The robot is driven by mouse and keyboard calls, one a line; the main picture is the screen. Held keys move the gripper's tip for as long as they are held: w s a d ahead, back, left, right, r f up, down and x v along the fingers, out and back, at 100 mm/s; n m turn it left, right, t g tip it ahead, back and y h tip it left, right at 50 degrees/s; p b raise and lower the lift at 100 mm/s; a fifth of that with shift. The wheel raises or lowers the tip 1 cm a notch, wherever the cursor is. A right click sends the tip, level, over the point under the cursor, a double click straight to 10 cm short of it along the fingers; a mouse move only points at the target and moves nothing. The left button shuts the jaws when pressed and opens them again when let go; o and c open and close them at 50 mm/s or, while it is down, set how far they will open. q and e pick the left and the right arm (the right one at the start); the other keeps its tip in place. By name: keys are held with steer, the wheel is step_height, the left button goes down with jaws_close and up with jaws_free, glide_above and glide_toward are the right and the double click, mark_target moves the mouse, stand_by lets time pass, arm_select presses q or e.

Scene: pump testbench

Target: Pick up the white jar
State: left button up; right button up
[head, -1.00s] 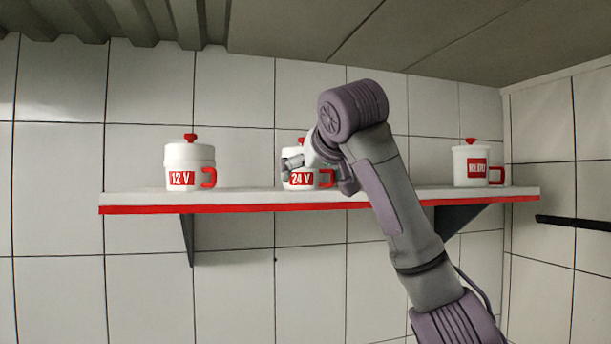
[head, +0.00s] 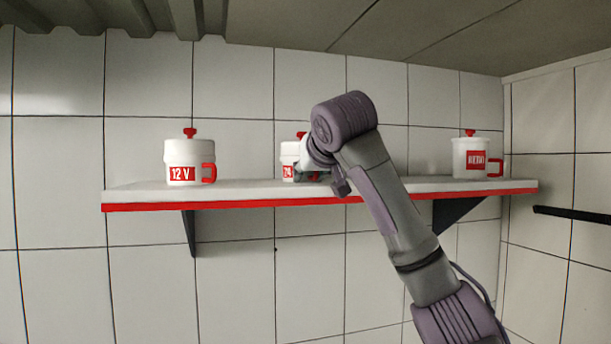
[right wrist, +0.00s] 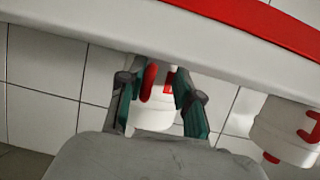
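Three white jars with red knobs and red handles stand on a shelf. The left jar (head: 184,155) reads 12 V. The middle jar (head: 289,153), labelled 24, is partly hidden behind my right gripper (head: 311,176). The right jar (head: 468,157) has a red label too blurred to read surely. In the right wrist view, which looks upside down, my right gripper (right wrist: 158,102) is open, with one dark green finger on each side of the middle jar (right wrist: 153,117) and its red handle (right wrist: 150,82). I cannot tell whether the fingers touch it. My left gripper is not in view.
The white shelf (head: 240,192) has a red front edge and dark brackets. A tiled wall (head: 240,100) stands behind it. A dark bar (head: 572,218) is on the right wall. The shelf is clear between the left and middle jars.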

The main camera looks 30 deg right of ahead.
steer(key=shift+w+f, duration=0.1)
jaws_close()
steer(key=shift+r+b, duration=0.6)
steer(key=shift+r, duration=1.4)
steer(key=shift+s+d+r, duration=0.1)
steer(key=shift+s+r, duration=0.15)
steer(key=shift+r, duration=0.05)
steer(key=s+d+r+b, duration=0.4)
steer(key=s+r, duration=0.2)
steer(key=s, duration=0.4)
steer(key=shift+s+d+r, duration=0.15)
steer(key=shift+d+r, duration=0.05)
steer(key=shift+r, duration=0.15)
steer(key=shift+f, duration=0.1)
